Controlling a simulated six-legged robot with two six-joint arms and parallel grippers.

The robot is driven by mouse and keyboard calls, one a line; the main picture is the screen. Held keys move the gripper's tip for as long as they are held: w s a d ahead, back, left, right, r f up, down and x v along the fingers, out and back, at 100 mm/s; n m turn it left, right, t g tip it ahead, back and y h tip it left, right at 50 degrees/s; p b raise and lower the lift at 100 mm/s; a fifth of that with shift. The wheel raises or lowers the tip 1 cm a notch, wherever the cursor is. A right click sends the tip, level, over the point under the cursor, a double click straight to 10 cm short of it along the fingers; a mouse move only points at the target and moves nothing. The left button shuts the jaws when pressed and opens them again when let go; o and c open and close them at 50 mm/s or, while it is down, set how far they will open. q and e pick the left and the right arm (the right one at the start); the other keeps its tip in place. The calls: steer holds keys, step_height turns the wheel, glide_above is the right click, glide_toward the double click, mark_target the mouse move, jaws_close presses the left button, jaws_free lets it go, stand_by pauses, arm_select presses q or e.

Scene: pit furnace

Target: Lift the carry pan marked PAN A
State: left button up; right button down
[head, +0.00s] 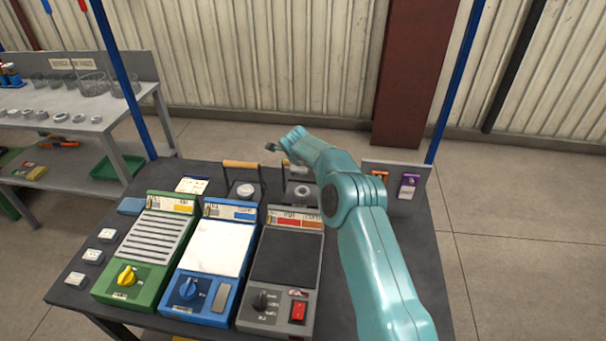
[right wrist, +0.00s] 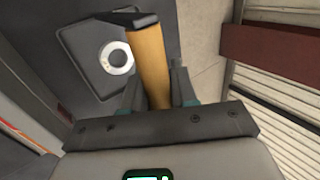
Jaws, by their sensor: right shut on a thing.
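Two dark carry pans stand at the back of the grey bench, each with a wooden-topped handle and a pale ring in it. The left pan (head: 244,197) has its handle (head: 241,165) in full view, with no gripper on it. The right pan (head: 302,199) is partly behind my right arm, which covers most of its handle. In the right wrist view my right gripper (right wrist: 155,90) is shut on the wooden handle (right wrist: 149,62) of a pan (right wrist: 88,62), which by position is the right one. PAN A lettering is not readable. My left gripper is not in view.
Green (head: 146,250), blue (head: 210,262) and grey (head: 283,268) units stand along the bench front. A panel with a purple item (head: 408,187) is at the back right. Blue posts rise at both sides. Another bench (head: 80,122) holds glassware at left.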

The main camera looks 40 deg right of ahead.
step_height(320, 180, up, 18)
steer(key=p, duration=0.3)
steer(key=shift+f+p, duration=0.2)
steer(key=shift+p, duration=0.2)
